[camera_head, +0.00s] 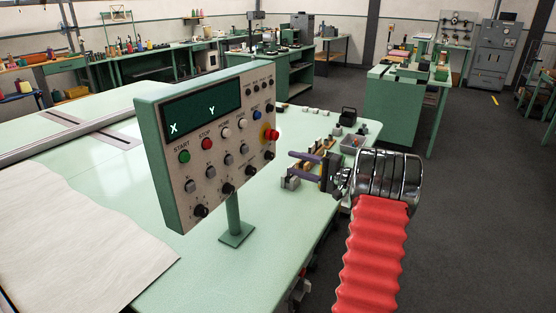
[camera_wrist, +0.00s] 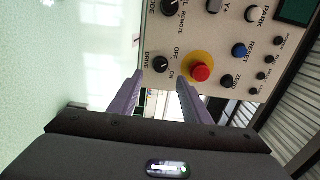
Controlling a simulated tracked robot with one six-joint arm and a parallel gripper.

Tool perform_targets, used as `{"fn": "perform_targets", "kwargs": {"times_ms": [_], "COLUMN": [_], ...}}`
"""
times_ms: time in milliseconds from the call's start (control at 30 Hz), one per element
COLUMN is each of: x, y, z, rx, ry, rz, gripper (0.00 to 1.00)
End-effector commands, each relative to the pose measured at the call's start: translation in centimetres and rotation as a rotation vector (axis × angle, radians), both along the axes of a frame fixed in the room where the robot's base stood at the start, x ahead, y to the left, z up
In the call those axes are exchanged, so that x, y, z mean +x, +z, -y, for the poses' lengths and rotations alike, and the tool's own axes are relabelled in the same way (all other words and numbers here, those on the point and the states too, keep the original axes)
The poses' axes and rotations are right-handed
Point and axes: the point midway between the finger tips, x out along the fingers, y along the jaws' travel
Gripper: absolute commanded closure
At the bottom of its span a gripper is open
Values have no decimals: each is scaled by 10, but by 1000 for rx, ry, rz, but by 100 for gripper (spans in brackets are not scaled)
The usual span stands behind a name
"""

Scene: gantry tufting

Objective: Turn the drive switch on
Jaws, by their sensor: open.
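The drive switch (camera_wrist: 161,64) is a small black knob on the control panel, with DRIVE, OFF and ON printed around it. I cannot tell which mark it points to. In the head view the knob (camera_head: 269,155) is at the panel's lower right edge, below the red emergency stop button (camera_head: 270,134) on its yellow ring. My gripper (camera_head: 294,164) is open and empty, just right of the panel. In the wrist view my gripper's two purple fingers (camera_wrist: 160,84) are spread on either side of the knob's line, apparently short of the panel face.
The green control panel (camera_head: 190,170) stands on a post on a pale green table (camera_head: 285,225). The red button (camera_wrist: 201,73) is close to my right finger in the wrist view. Small tools and a bin (camera_head: 353,144) lie behind my gripper. Dark floor is open at right.

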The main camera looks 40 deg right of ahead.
Motion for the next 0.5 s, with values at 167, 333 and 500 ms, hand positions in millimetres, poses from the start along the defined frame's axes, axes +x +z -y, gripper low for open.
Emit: {"fn": "perform_targets", "kwargs": {"times_ms": [167,333,500], "x": [27,50,66], "y": [0,-1,0], "z": [-10,-19,-24], "rx": [0,1,1], "ry": [2,2,0], "rz": [0,-1,0], "gripper": [56,56,56]}}
